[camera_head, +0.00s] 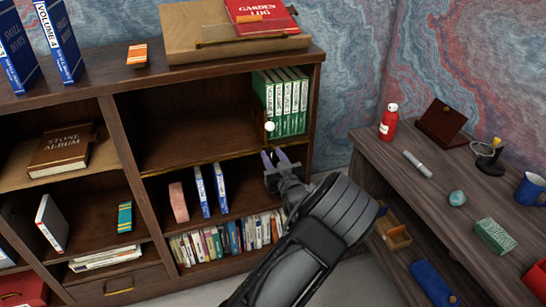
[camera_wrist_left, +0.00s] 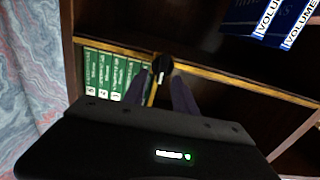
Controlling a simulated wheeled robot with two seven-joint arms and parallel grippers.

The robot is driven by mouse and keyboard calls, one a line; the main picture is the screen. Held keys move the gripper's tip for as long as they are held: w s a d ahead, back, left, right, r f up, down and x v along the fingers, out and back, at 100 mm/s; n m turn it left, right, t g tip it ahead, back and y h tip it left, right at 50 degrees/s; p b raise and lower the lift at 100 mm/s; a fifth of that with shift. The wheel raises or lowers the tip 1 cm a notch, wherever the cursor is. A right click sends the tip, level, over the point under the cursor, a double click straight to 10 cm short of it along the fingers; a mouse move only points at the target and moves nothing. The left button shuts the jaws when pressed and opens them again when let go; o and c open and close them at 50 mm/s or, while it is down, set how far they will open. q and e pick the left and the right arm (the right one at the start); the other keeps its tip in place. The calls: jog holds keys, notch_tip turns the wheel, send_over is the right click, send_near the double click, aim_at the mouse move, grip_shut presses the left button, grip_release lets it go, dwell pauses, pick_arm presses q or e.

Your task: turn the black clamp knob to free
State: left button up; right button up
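The black clamp knob (camera_wrist_left: 162,68) shows in the left wrist view at the front of the bookcase. It has a white mark on its face and sits by a brass-coloured shelf edge. My left gripper (camera_wrist_left: 160,93) is open, its two purple-grey fingers apart, with the knob just beyond and between their tips. In the head view the left gripper (camera_head: 274,157) is in front of the bookcase, below the green books. A small pale round thing (camera_head: 269,126) is just above its fingers; I cannot tell whether it belongs to the knob. The right gripper is not in view.
Green books (camera_head: 284,103) stand just behind the knob area. The bookcase (camera_head: 136,95) also holds blue books and a lower row of books. A side desk (camera_head: 375,150) stands at right with a red bottle (camera_head: 389,124) and other items.

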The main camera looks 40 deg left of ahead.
pick_arm(q)
grip_shut()
